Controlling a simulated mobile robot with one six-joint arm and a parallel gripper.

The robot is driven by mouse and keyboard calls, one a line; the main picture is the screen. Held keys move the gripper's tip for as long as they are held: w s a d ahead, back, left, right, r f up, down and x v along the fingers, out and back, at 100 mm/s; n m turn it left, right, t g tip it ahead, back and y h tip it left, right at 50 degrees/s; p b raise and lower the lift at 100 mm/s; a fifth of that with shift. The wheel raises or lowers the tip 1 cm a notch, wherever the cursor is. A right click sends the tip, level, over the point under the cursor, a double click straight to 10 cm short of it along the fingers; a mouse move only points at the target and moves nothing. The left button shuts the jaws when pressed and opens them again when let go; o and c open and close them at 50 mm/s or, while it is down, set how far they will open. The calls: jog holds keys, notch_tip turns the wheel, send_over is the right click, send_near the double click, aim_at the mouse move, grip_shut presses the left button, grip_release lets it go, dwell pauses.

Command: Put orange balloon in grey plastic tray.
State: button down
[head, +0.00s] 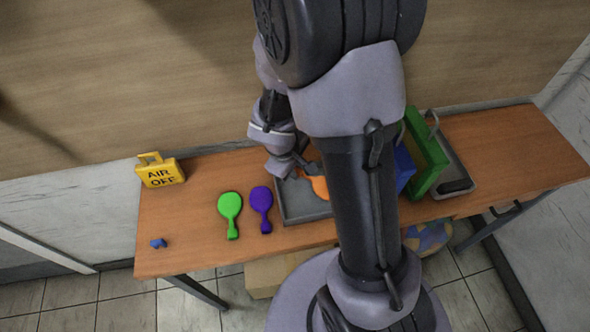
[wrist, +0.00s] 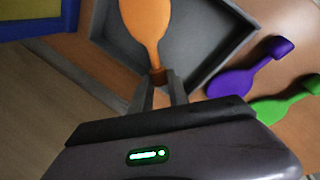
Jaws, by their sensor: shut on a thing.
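The orange balloon (wrist: 146,24) is held by its neck between the two fingertips of my gripper (wrist: 158,84), which is shut on it. In the wrist view the balloon overlaps the grey plastic tray (wrist: 217,60). In the head view the orange balloon (head: 319,186) shows over the grey tray (head: 303,212), partly hidden behind my arm. My gripper (head: 297,172) is at the tray's back left part. I cannot tell whether the balloon touches the tray floor.
A purple balloon (head: 261,208) and a green balloon (head: 230,213) lie left of the tray. A yellow "AIR OFF" box (head: 160,171) and a small blue piece (head: 158,243) are further left. A green frame (head: 426,152) and a blue one (head: 404,168) stand to the right.

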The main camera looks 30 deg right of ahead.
jog(key=shift+r, duration=0.15)
jog(key=shift+f+b, duration=0.4)
jog(key=shift+f, duration=0.1)
jog(key=shift+f, duration=0.15)
jog(key=c, duration=1.3)
grip_release()
jog(key=shift+o, duration=0.2)
jog(key=shift+r, duration=0.2)
